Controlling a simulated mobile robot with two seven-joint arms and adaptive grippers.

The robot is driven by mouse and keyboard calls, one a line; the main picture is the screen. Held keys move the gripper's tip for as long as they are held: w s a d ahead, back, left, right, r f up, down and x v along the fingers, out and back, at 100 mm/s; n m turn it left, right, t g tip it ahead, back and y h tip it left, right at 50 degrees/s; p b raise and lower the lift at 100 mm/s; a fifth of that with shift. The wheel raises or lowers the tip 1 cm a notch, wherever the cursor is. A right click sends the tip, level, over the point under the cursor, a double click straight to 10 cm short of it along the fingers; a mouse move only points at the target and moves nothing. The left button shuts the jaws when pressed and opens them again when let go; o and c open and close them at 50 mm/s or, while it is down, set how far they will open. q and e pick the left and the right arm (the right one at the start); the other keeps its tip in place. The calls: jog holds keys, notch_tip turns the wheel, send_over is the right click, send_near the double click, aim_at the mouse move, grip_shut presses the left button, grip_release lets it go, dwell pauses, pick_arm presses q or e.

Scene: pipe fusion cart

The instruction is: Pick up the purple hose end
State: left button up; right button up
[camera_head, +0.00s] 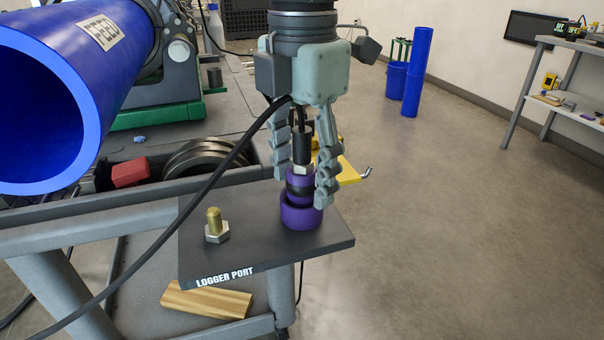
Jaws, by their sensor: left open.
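The purple hose end (299,188) stands upright on the dark plate marked LOGGER PORT (265,258). It has a wide purple base ring, a narrower purple and black body, a metal nut and a black upper part. A black hose (200,205) bends over from its top and runs down to the lower left. My left gripper (303,186) points down from above, open, with its fingers on either side of the hose end. A small gap seems to show at the left finger; contact at the right finger cannot be told. My right gripper is not in view.
A brass-topped hex fitting (215,226) stands on the plate, left of the hose end. A large blue pipe (75,85) fills the upper left. A yellow part (347,171) lies behind the plate. A wooden block (207,299) is below it. Open floor lies to the right.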

aim_at(303, 128)
pick_arm(q)
jog(key=shift+f, duration=0.2)
grip_shut()
jog(key=shift+r, duration=0.1)
jog(key=shift+r, duration=0.6)
notch_tip(303, 128, up, 3)
jog(key=shift+f, duration=0.15)
jog(key=s+a+r+b, duration=0.2)
jog(key=s+a+r, duration=0.4)
jog(key=s+a, duration=0.15)
jog(key=w+a+m+p, duration=0.1)
jog(key=m+p, duration=0.1)
jog(key=m, duration=0.6)
jog(key=w+a+m+p, duration=0.1)
jog(key=m+p, duration=0.1)
jog(key=m, duration=0.6)
jog(key=w+a+m+p, duration=0.1)
jog(key=w+m+p, duration=0.1)
jog(key=m, duration=0.6)
jog(key=shift+r, duration=0.35)
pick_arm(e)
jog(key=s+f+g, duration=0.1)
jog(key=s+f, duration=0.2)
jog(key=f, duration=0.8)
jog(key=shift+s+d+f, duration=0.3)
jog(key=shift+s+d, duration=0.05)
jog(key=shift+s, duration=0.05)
